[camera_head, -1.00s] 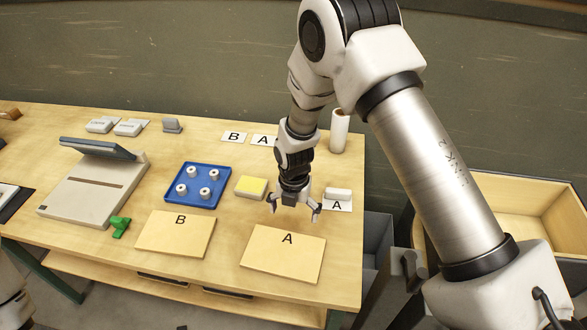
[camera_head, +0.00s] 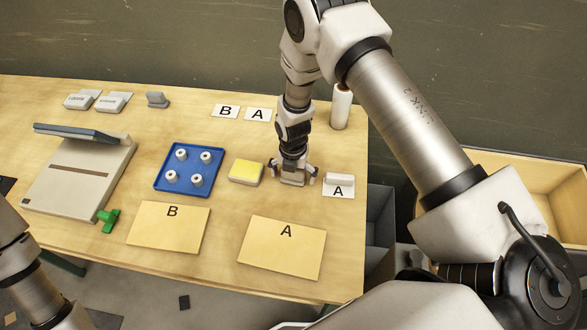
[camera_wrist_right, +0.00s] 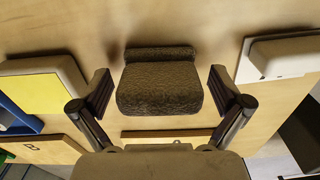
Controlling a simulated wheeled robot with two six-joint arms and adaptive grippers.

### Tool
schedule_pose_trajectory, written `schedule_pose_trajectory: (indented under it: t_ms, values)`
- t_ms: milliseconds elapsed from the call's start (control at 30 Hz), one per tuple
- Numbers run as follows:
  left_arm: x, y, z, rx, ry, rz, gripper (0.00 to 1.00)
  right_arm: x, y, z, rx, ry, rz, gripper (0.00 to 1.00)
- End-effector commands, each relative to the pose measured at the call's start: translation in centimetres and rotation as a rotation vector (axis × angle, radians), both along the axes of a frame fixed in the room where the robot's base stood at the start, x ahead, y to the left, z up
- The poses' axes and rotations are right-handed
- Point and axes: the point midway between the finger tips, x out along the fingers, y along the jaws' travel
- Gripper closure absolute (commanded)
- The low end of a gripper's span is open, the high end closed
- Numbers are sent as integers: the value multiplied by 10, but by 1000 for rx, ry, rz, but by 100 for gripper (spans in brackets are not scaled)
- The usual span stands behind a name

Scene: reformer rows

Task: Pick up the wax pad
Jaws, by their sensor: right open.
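My right gripper (camera_head: 292,180) is low over the table, fingers apart, just right of a yellow-topped pad (camera_head: 246,172) with a pale base. In the right wrist view, a dark, rough block (camera_wrist_right: 160,88) with a ridge along its far edge lies between the open fingers of the gripper (camera_wrist_right: 160,92), with gaps on both sides. The head view mostly hides this block behind the gripper. The yellow pad also shows at the left of the wrist view (camera_wrist_right: 42,92). No label shows which one is the wax pad. My left arm enters at lower left; its gripper is out of frame.
A white block (camera_head: 340,180) on an A card stands close to the right. A blue tray (camera_head: 160,184) with white spools is at left. Boards marked B (camera_head: 168,230) and A (camera_head: 282,248) lie in front. A white roll (camera_head: 341,106) stands behind.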

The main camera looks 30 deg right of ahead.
Motion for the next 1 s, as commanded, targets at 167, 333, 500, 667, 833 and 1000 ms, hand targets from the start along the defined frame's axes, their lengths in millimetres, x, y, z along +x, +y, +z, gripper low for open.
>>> schedule_pose_trajectory:
  t_ms: [167,333,500,667,833,1000]
  values:
    - [0,0,-1,0,1,0,60,0,0,-1,0,-1,0,0]
    - [0,0,-1,0,1,0,60,0,0,-1,0,-1,0,53]
    - [0,0,-1,0,1,0,60,0,0,-1,0,-1,0,64]
    - [0,0,-1,0,1,0,60,0,0,-2,0,-1,0,64]
    - [0,0,-5,0,1,0,60,1,0,4,0,-3,0,64]
    - [0,0,-16,0,0,0,60,2,0,23,0,-4,0,64]
